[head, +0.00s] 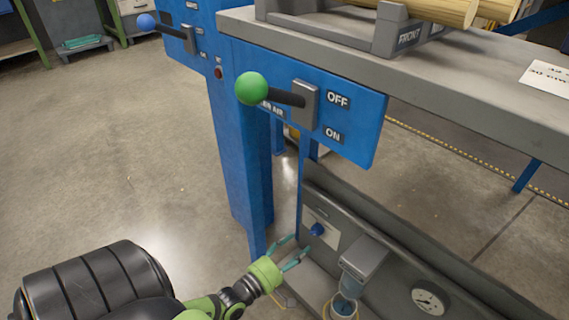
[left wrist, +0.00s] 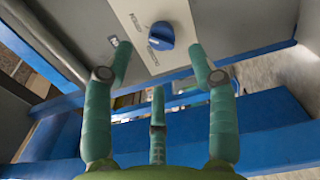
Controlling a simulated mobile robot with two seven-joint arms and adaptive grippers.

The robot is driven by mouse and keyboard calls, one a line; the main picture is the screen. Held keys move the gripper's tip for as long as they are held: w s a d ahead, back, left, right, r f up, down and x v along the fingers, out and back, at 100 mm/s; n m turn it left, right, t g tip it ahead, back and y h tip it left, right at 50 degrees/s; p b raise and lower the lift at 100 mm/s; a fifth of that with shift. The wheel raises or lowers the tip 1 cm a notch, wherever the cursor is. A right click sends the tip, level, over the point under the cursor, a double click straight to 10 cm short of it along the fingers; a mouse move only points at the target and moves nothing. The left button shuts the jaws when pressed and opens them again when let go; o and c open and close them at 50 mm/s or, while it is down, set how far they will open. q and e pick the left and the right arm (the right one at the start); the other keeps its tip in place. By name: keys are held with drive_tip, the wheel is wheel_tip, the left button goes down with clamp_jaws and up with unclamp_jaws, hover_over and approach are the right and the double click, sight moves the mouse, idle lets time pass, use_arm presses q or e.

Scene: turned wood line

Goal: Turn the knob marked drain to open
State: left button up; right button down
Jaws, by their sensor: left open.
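A small blue knob (head: 317,229) sits on a pale plate low on the grey panel, right of the blue post. In the left wrist view the knob (left wrist: 161,36) shows on its plate (left wrist: 143,18), with small labels too tilted and small to read. My left gripper (head: 295,250) is open and empty, its teal fingers spread just left of and below the knob. In the left wrist view the two upper fingertips lie on either side of the knob's column, and the knob shows beyond them, apparently untouched. My right gripper is in neither view.
A green-balled lever (head: 252,88) juts from a blue panel marked OFF and ON, above the knob. A bowl-like filter unit (head: 362,262) and a gauge (head: 429,301) lie right of it. A blue post (head: 240,160) stands left. Open floor (head: 120,150) lies farther left.

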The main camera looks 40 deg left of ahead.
use_arm(q)
drive_tip(key=shift+s+a, duration=0.15)
drive_tip(key=shift+s, duration=2.2)
